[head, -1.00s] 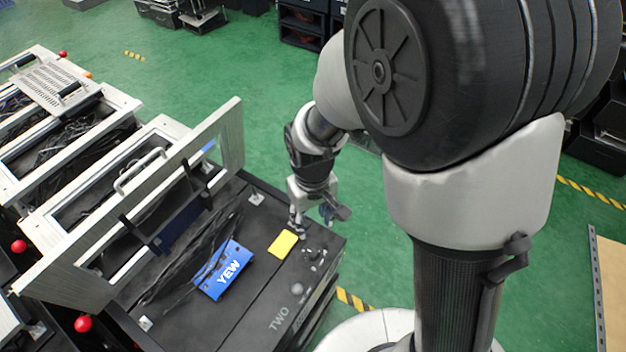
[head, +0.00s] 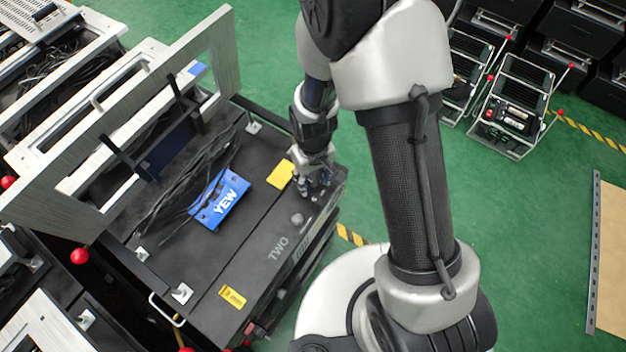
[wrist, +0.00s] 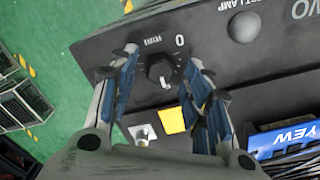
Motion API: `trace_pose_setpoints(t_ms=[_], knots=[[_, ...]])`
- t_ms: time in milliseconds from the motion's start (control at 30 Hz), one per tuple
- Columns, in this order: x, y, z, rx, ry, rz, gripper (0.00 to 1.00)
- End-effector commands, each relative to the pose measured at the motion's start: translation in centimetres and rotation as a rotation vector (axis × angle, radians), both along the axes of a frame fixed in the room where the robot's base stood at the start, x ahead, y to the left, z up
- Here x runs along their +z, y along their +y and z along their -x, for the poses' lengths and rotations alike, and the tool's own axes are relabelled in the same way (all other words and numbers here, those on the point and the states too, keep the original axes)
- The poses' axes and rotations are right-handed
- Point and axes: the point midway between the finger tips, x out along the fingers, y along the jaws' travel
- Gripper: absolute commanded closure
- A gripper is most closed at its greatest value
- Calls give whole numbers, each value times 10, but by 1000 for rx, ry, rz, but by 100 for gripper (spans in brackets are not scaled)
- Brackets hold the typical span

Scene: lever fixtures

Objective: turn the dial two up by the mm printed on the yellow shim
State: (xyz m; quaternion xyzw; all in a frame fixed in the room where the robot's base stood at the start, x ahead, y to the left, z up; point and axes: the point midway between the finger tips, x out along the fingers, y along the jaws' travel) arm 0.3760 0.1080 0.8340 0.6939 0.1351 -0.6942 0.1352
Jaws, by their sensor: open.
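The dial (wrist: 160,69) is a black knob with a white mark, on the black case marked TWO. A printed 0 and small scale marks sit by it in the wrist view. My gripper (wrist: 163,72) is open, with one finger on each side of the dial; I cannot tell whether they touch it. In the head view my gripper (head: 314,182) is over the case's right end and hides the dial. The yellow shim (head: 280,175) lies flat on the case beside my gripper; it also shows in the wrist view (wrist: 172,120). No number on it is readable.
A blue YEW block (head: 220,200) and black cables lie on the case. A raised grey frame (head: 226,55) stands behind them. A round lamp knob (wrist: 244,27) is near the dial. A yellow label (head: 232,296) is at the case's near end.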

Motion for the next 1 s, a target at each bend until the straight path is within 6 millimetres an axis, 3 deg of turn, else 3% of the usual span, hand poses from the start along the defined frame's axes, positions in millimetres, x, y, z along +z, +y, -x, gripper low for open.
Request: trace_pose_setpoints(t_ms=[367,1000], knots=[[-5,0,0,0,-1,0,56],[-5,0,0,0,0,0,99]])
